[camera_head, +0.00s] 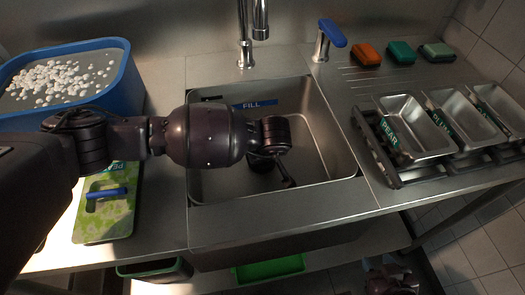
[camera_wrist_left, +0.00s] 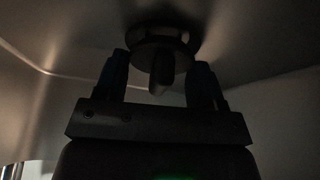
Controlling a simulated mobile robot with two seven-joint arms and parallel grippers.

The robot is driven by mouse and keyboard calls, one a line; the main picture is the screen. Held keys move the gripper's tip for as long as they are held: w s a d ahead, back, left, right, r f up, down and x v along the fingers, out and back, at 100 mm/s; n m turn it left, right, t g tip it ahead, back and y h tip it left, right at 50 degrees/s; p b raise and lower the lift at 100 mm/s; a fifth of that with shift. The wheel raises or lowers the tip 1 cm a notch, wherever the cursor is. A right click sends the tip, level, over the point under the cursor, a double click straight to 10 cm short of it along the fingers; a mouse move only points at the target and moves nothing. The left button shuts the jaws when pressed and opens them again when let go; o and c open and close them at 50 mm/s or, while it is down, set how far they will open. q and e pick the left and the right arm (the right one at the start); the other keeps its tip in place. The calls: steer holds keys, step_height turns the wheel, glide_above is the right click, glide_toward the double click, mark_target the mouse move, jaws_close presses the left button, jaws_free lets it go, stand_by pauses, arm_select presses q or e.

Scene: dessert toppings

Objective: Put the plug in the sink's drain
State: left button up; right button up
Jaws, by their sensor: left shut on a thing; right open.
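The sink (camera_head: 325,125) is a square steel basin set in the counter. My left arm reaches down into it, and my left gripper (camera_wrist_left: 160,68) is mostly hidden behind the wrist in the head view. In the dim left wrist view, the plug (camera_wrist_left: 159,72) is a dark round piece with a knob between the two fingers; the gripper is shut on it. The drain is not clear there, so I cannot tell whether the plug is seated in it or held above. My right gripper (camera_head: 392,284) is low at the bottom right, open and away from the sink.
A blue tub (camera_head: 128,85) of white pieces stands left of the sink. The tap (camera_head: 245,50) and blue lever (camera_head: 331,33) are behind. Metal trays (camera_head: 415,125) in a rack stand right.

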stand_by(0.3)
arm_select(q)
steer(key=shift+f, duration=0.2)
steer(key=shift+f, duration=0.3)
steer(key=shift+s, duration=0.1)
steer(key=shift+f, duration=0.15)
stand_by(0.4)
